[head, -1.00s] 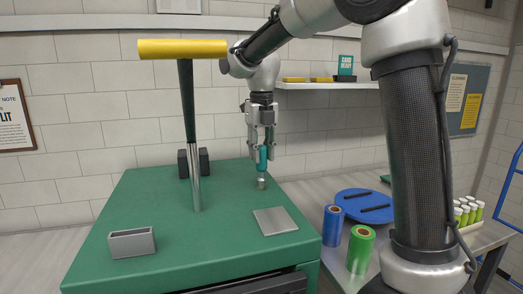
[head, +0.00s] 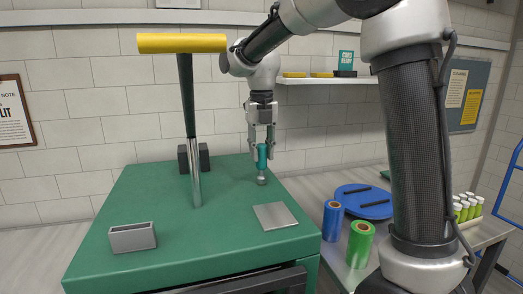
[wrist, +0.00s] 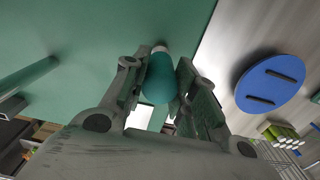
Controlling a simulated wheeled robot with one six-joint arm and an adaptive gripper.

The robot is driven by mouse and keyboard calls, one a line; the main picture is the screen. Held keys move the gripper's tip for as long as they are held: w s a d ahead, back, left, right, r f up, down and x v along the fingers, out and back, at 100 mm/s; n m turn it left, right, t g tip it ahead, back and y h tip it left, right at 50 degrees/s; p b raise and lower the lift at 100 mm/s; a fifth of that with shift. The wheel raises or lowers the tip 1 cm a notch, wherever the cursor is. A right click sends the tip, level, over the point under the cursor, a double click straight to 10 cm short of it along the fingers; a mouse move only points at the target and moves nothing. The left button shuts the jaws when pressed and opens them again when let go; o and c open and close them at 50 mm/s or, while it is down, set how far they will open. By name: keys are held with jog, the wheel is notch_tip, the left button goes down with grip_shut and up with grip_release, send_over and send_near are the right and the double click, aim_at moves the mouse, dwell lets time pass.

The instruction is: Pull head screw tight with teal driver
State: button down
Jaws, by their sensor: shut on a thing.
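My gripper (head: 262,148) is shut on the teal driver (head: 263,158), which hangs upright with its tip down over the green counter (head: 150,215). A small grey metal piece (head: 262,180) shows right below the driver; I cannot tell whether it is the driver's shank, a fitting or the head screw. In the wrist view the teal handle (wrist: 160,80) sits between both fingers, with a pale end beyond it. A tall tool with a yellow head (head: 182,43) and metal shaft (head: 195,180) stands upright on the counter, left of my gripper. No head screw is clearly visible.
A grey open box (head: 132,237) stands at the front left and a flat silver plate (head: 275,216) lies at the right. A dark block (head: 193,158) stands behind the shaft. Blue and green rolls (head: 332,221) (head: 359,245) and a blue disc (head: 364,202) are on the side table.

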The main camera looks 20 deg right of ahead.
jog(key=shift+m, duration=0.7)
jog(key=shift+m, duration=0.5)
